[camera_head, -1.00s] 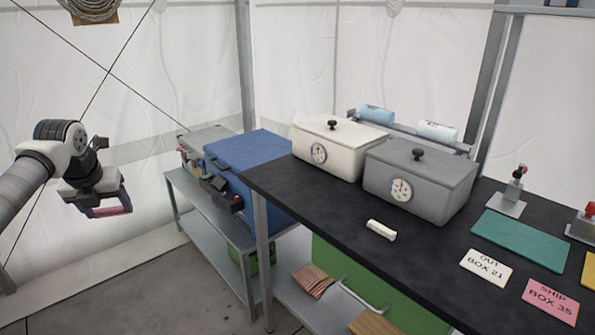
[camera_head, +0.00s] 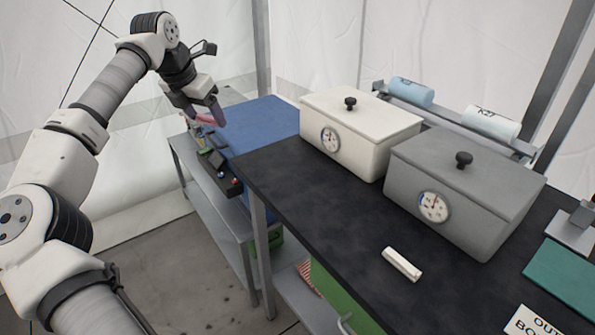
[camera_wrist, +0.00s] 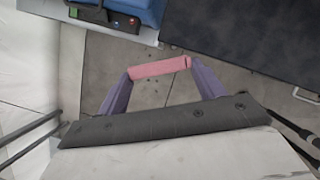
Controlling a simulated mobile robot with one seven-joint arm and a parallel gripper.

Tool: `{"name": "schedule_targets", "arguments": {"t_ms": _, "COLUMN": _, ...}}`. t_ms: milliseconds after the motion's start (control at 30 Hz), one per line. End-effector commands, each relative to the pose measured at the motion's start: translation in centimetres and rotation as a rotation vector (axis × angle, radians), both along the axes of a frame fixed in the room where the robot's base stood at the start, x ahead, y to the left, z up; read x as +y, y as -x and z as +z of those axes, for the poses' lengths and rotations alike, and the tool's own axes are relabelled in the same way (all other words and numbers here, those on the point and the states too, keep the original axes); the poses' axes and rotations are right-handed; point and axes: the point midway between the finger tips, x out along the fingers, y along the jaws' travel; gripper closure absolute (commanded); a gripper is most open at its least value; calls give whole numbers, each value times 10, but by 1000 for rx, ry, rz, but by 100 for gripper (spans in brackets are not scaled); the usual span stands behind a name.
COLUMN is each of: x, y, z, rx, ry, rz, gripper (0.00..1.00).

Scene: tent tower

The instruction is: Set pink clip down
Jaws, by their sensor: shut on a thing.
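The pink clip (camera_wrist: 160,67) is held crosswise between the two purple fingertips of my gripper (camera_wrist: 158,72) in the wrist view, with grey floor behind it. In the head view, my gripper (camera_head: 205,118) is at the upper left, pointing down, with the pink clip (camera_head: 206,119) partly hidden by a finger. It shows in front of the blue box and the lower bench, left of the black-topped table. I cannot tell its exact height.
The blue box (camera_head: 265,135) stands on the grey lower bench (camera_head: 195,180). The black table (camera_head: 300,195) carries a white lidded box (camera_head: 345,150), a grey lidded box (camera_head: 455,205), a white bar (camera_head: 402,263) and a green mat (camera_head: 565,275). The table's front left is clear.

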Motion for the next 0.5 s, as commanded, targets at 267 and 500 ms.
{"name": "schedule_targets", "arguments": {"t_ms": 267, "x": -147, "y": -5, "z": 52, "rx": -2, "ry": 2, "rz": -645, "gripper": 53}}
{"name": "schedule_targets", "arguments": {"t_ms": 500, "x": -190, "y": 4, "z": 64, "rx": 0, "ry": 1, "rz": -874, "gripper": 53}}
